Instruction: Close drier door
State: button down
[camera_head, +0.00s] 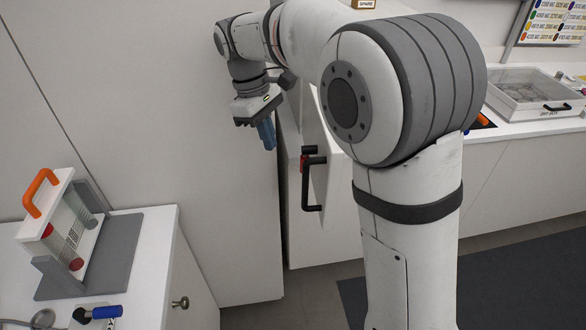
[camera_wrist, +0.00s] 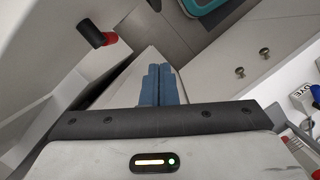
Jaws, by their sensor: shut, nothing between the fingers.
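The drier door (camera_head: 335,205) looks like a white panel standing at an angle behind my arm. It carries a black handle (camera_head: 313,185) with a red part at its upper end. My arm hides much of the door, and I cannot tell how far open it is. My gripper (camera_head: 267,134) has blue fingers, shut and empty, up and to the left of the handle and apart from it. In the wrist view the shut fingers (camera_wrist: 157,84) point ahead, and the black and red handle (camera_wrist: 92,34) shows at upper left, clear of them.
A white cabinet at lower left bears a grey rack (camera_head: 95,262) with an orange-handled frame (camera_head: 58,215). A clear-lidded box (camera_head: 535,92) stands on the right counter. A dark mat (camera_head: 520,262) lies on the floor. Cabinet knobs (camera_wrist: 265,51) show in the wrist view.

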jog(key=s+d+f+p, duration=0.1)
jog(key=s+d+f, duration=0.1)
jog(key=d+f, duration=0.3)
jog(key=x, duration=0.3)
jog(key=shift+s+f+p, duration=0.2)
jog(key=shift+f+p, duration=0.15)
